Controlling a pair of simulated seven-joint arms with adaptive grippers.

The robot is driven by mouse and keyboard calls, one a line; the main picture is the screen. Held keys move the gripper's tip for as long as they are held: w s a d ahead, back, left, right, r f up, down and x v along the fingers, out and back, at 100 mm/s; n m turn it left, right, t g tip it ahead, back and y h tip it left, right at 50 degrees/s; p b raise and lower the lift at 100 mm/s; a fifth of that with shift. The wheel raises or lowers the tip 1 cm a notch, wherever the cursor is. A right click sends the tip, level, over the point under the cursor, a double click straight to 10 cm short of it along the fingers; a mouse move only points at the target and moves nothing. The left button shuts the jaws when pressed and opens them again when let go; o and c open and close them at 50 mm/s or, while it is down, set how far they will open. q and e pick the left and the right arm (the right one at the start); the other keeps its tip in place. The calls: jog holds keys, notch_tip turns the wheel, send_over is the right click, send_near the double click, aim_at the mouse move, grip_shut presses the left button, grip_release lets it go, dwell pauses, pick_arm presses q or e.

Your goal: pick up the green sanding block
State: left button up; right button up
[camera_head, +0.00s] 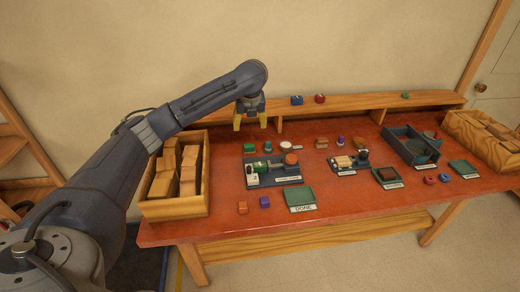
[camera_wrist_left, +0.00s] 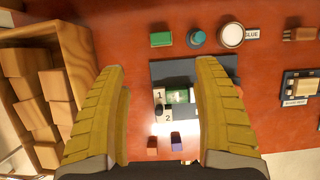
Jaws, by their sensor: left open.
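A small green block (camera_head: 249,148) lies on the red tabletop at the back left, behind a dark tray (camera_head: 250,184). In the left wrist view the green block (camera_wrist_left: 161,39) lies beyond the fingertips, left of a teal round-topped piece (camera_wrist_left: 196,38). A green piece (camera_wrist_left: 180,96) also sits in the dark tray, seen between the fingers. My left gripper (camera_head: 250,124) is above the table near the green block, apart from it. Its yellow fingers (camera_wrist_left: 161,72) are wide open with nothing held. My right gripper is not in view.
A wooden box of blocks (camera_head: 148,207) stands at the table's left end. A white round glue container (camera_head: 286,146) is right of the green block. A raised back shelf (camera_head: 345,103) runs behind. A green DONE mat (camera_head: 300,197) lies in front.

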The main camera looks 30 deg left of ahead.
aim_at(249, 145)
pick_arm(q)
jog(key=x, duration=1.7)
jog(key=shift+d, duration=0.1)
jog(key=c, duration=1.2)
